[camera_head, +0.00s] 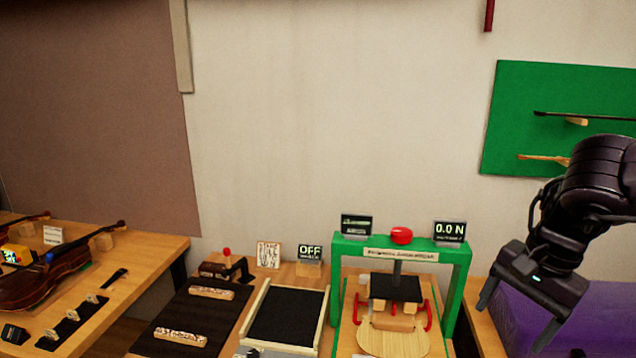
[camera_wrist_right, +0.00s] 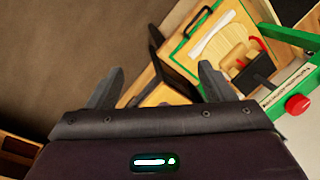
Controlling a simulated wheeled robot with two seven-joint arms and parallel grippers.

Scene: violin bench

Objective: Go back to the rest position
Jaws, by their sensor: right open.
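My right gripper (camera_head: 517,322) is at the right of the head view, in the air near the front right of the bench. Its two fingers are spread apart, with nothing between them. In the right wrist view its fingers (camera_wrist_right: 158,88) also stand wide apart and empty, with the bench and green press beyond them. My left gripper does not show in either view.
A green press frame (camera_head: 462,290) with a red button (camera_head: 402,235) stands left of my right gripper. A purple surface (camera_head: 605,318) lies behind and below it. A black mat (camera_head: 165,320), a dark tray (camera_head: 285,318) and a violin (camera_head: 50,278) are further left. A green wall board (camera_head: 520,100) hangs above.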

